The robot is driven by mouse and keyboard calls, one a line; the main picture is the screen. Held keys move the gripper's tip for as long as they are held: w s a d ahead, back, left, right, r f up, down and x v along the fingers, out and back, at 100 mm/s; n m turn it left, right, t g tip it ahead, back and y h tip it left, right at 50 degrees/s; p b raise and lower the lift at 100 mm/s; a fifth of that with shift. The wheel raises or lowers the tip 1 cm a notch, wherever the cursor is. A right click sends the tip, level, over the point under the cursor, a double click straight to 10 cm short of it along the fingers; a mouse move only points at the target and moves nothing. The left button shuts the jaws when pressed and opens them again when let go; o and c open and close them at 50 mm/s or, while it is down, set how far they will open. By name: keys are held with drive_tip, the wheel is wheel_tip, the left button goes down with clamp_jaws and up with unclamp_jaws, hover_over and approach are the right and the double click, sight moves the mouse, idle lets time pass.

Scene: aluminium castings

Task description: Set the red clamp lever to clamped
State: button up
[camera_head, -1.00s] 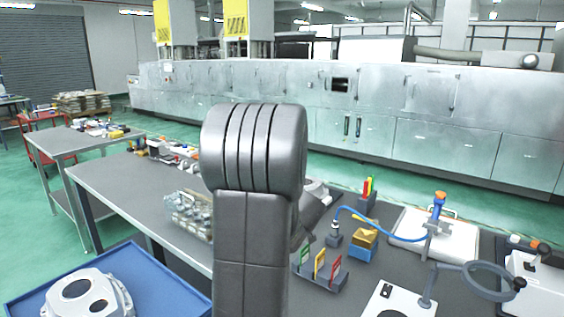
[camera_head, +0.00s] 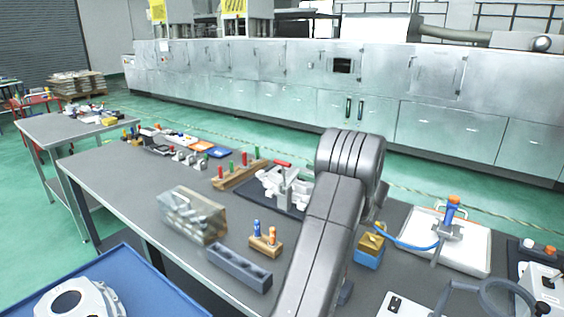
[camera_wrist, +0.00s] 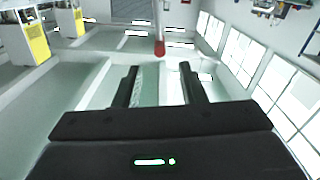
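A fixture with pale castings or clamps (camera_head: 290,188) stands on a dark plate on the long grey table in the head view. A red handle (camera_head: 283,163) lies nearly level at its top; it looks like the red clamp lever, though small. My arm stands just right of the fixture and hides my gripper in the head view. In the wrist view my gripper (camera_wrist: 159,82) is open, its two black fingers apart with nothing between them. The wrist camera looks out across the hall. A red-ended upright thing (camera_wrist: 159,47) shows beyond the fingers; I cannot tell what it is.
A wooden block with red and green pegs (camera_head: 238,172) stands left of the fixture. A clear box (camera_head: 193,215), a grey slotted block (camera_head: 239,268) and a small peg stand (camera_head: 265,243) are nearer. A blue hose lies right of my arm.

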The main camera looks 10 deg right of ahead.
sight(284, 164)
drive_tip(key=p+x, duration=0.1)
drive_tip(key=x, duration=1)
drive_tip(key=shift+w+a, duration=0.15)
drive_tip(key=shift+w, duration=0.05)
drive_tip(key=shift+c, duration=0.5)
clamp_jaws()
